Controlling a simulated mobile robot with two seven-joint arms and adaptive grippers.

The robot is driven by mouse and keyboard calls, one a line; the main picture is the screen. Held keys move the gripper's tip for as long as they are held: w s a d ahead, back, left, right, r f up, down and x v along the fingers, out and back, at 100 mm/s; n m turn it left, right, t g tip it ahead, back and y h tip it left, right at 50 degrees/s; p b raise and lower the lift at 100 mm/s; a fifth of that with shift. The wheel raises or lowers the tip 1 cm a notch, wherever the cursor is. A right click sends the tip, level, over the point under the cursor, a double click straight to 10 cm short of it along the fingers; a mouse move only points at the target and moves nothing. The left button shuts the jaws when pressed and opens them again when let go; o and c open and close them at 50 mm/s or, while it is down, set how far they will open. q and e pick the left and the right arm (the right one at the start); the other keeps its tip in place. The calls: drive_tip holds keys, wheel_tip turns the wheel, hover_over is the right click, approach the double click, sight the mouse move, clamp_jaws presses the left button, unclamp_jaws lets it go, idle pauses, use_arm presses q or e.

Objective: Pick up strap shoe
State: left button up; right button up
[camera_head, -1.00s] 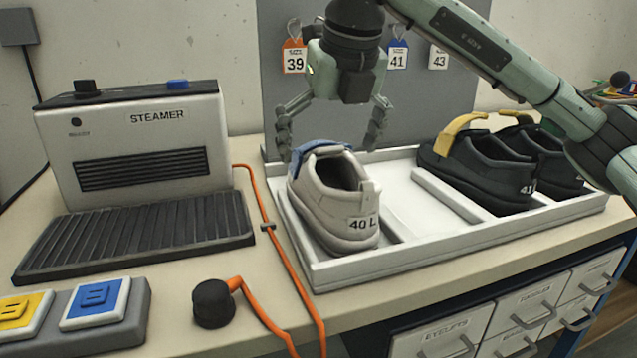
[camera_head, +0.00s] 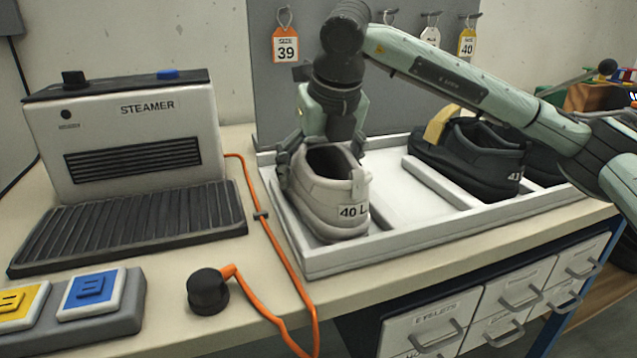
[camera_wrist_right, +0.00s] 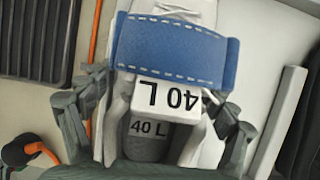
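The light grey shoe (camera_head: 328,200) marked 40 L stands upright at the left end of the white tray (camera_head: 330,262). The right wrist view shows its blue strap (camera_wrist_right: 172,52) with white stitching, an inverted 40 L label (camera_wrist_right: 168,97) and the heel label (camera_wrist_right: 150,129). My right gripper (camera_head: 322,158) is low behind the shoe's opening. Its fingers appear open, one on each side of the shoe; the right wrist view shows the gripper (camera_wrist_right: 158,118) straddling the strap area. Finger contact is unclear. In the head view the gripper hides the strap. My left gripper is out of view.
Dark shoes (camera_head: 468,158) marked 41, one with a yellow strap (camera_head: 440,124), stand at the tray's right. A steamer (camera_head: 125,135), an orange cable (camera_head: 275,240), a black knob-like piece (camera_head: 208,291) and a button box (camera_head: 120,318) are to the left. Size tags hang behind.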

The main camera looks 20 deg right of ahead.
drive_tip(key=c, duration=0.9)
drive_tip(key=shift+r, duration=0.15)
